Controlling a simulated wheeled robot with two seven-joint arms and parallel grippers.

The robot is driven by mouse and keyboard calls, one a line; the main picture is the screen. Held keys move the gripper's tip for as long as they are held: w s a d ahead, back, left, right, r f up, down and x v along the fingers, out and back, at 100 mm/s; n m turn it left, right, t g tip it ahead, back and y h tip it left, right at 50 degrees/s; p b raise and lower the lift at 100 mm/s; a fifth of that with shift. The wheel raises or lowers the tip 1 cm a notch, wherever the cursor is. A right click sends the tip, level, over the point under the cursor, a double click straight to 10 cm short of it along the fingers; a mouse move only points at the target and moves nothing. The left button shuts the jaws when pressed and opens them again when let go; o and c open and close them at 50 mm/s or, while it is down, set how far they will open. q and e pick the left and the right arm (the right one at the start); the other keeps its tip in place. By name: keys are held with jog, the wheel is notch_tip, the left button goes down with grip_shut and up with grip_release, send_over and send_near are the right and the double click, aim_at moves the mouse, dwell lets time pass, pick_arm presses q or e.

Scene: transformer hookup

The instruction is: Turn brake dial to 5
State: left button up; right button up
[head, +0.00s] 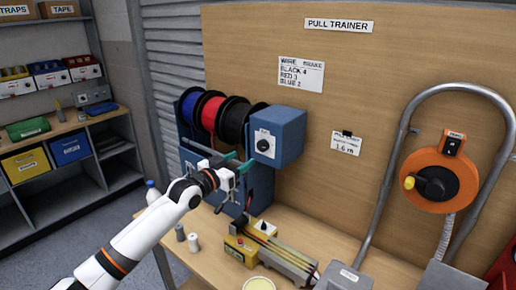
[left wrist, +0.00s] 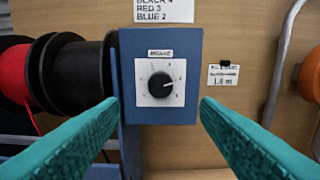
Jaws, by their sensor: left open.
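The brake dial (head: 265,144) is a round black knob on a white plate on the front of a blue box (head: 283,132). In the left wrist view the dial (left wrist: 160,86) is centred, and its white pointer mark points right and slightly up; the numerals around it are too small to read. My left gripper (head: 240,161) is open, with teal fingers, just left of and in front of the box. In the left wrist view the fingers (left wrist: 159,102) frame the dial from either side, apart from it and holding nothing. My right gripper is not in view.
Blue, red and black wire spools (head: 208,110) stand left of the box. A card (head: 301,75) above reads black 4, red 3, blue 2. An orange reel (head: 441,178) and bent grey pipe (head: 386,190) are right. Small items occupy the bench (head: 205,262) below.

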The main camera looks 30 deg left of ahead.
aim_at(261, 148)
pick_arm(q)
jog(key=w, duration=0.3)
jog(key=w+p, duration=0.1)
jog(key=w, duration=0.5)
jog(key=shift+d+f, duration=0.1)
jog(key=shift+d, duration=0.3)
jog(key=shift+c, duration=0.3)
jog(key=c, duration=0.9)
